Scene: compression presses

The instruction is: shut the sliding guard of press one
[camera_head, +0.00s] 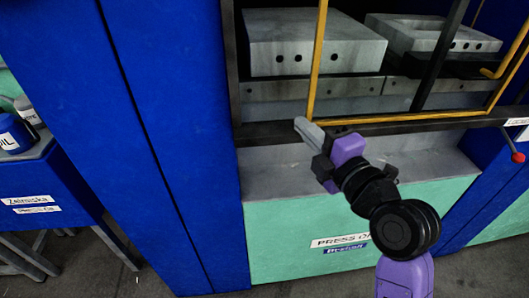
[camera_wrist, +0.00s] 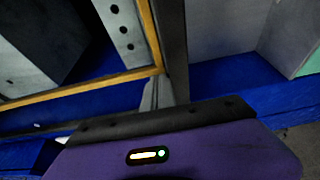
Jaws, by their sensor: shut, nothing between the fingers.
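The press (camera_head: 350,220) has blue posts, a pale green lower front and a label starting "PRESS O", partly hidden by my arm. Its sliding guard (camera_head: 316,60) has a yellow frame, with its left upright partway across the opening and a bare gap to its left. The frame's lower corner also shows in the wrist view (camera_wrist: 157,68). My gripper (camera_head: 303,126) is shut and empty, its tips just below and left of that corner. In the wrist view the fingertips (camera_wrist: 155,90) show close beside the corner; I cannot tell whether they touch.
Grey metal blocks with holes (camera_head: 310,45) sit behind the guard. A dark rail (camera_head: 270,132) runs under the opening, above a grey ledge (camera_head: 265,178). A red-knobbed lever (camera_head: 518,157) is at right. A blue table (camera_head: 50,185) with containers (camera_head: 15,132) stands at left.

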